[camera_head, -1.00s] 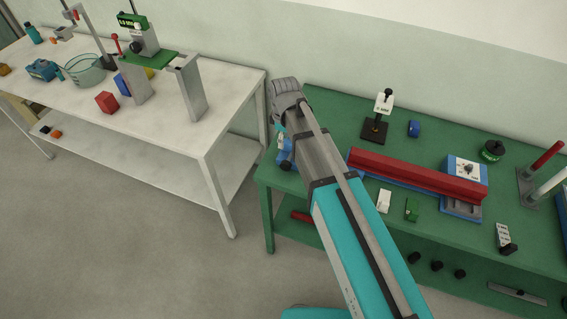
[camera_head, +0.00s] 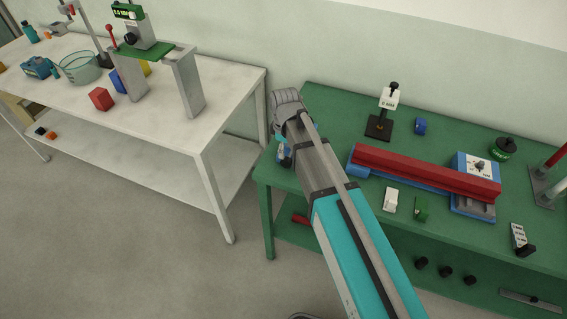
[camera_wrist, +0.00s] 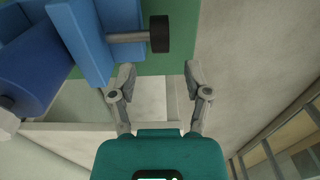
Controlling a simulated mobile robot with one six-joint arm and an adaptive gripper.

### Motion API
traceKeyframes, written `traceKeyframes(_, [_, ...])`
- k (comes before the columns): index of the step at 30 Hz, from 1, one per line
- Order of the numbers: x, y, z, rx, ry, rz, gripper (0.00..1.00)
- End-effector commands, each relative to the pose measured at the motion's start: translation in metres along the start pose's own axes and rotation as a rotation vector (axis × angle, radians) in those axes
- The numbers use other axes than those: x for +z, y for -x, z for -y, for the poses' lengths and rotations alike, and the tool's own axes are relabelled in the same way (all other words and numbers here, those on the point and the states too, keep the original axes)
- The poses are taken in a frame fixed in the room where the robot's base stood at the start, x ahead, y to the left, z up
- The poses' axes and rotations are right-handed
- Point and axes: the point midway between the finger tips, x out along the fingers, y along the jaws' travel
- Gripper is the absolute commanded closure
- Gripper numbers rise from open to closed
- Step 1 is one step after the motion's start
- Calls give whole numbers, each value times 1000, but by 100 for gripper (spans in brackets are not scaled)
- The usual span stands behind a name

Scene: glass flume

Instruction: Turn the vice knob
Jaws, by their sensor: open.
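In the wrist view, a blue vice (camera_wrist: 92,45) stands on the green bench top. A grey screw rod leads from it to a black round knob (camera_wrist: 160,34). My gripper (camera_wrist: 160,78) is open and empty, its two fingers spread just short of the knob, one toward each side. The knob lies ahead of the gap, apart from the fingers.
The green bench (camera_head: 330,112) also bears a long red bar (camera_head: 425,172), a black-based stand (camera_head: 379,126) and small blocks. A white table (camera_head: 215,85) with several objects stands at left. A floor gap separates the two. The bench edge is close to the knob.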

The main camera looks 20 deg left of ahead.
Motion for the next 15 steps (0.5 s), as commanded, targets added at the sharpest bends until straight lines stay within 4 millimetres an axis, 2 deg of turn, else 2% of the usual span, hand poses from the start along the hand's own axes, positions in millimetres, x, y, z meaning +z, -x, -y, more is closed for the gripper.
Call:
traceKeyframes(1, [0, -8, 0, 0, 0, 0, 37])
traceKeyframes(15, [1, -44, 0, 0, -1, 0, 37])
